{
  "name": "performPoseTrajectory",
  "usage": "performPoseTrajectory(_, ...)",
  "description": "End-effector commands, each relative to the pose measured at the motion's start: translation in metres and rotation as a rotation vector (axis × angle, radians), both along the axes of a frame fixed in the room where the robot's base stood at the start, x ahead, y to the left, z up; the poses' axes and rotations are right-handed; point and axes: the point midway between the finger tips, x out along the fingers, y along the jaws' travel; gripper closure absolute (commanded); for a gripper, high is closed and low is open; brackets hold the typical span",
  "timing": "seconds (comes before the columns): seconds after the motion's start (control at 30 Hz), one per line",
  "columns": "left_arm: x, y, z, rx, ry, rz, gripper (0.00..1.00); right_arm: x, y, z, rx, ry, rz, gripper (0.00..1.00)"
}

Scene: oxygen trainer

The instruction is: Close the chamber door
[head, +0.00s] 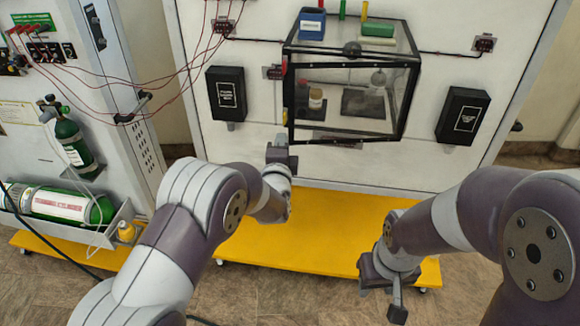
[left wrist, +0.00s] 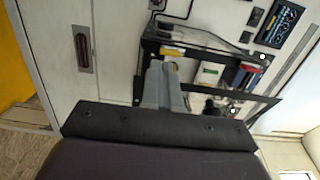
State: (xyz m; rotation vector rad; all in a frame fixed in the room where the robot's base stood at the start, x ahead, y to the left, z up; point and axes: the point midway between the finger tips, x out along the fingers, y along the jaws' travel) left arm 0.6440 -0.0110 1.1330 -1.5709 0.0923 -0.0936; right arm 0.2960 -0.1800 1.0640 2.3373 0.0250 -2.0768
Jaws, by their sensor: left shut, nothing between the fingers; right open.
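The chamber (head: 404,90) is a clear box with a black frame on the white panel. Its black-framed front door (head: 345,141) shows in the head view, and a dark frame bar (left wrist: 232,109) slants across the left wrist view. I cannot tell exactly how far the door stands from the box. My left gripper (head: 281,146) is shut and empty at the chamber's lower left corner. In the left wrist view its fingers (left wrist: 165,85) reach the frame beside a yellow label; contact is unclear. My right gripper (head: 391,291) is open and empty, low over the yellow base's front edge.
A brown jar (head: 316,98) and a dark plate (head: 363,103) are inside the chamber. A blue box (head: 312,23) and a green block (head: 378,31) sit on top. Black boxes (head: 226,93) (head: 462,115) flank it. The yellow base (head: 322,235) is clear.

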Motion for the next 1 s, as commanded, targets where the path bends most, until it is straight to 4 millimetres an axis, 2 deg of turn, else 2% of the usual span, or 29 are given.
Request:
performPoseTrajectory(0.1,0.017,0.002,-0.003,-0.001,-0.001,0.001,1.0,0.0,0.0,-0.009,0.0,0.0,0.0,0.57)
performPoseTrajectory(0.33,0.036,0.002,-0.001,0.0,0.0,0.001,1.0,0.0,0.0,-0.015,0.0,0.0,0.0,0.57)
performPoseTrajectory(1.0,0.041,0.003,0.0,0.0,0.001,0.0,1.0,0.0,0.0,-0.016,0.0,0.0,0.0,0.57)
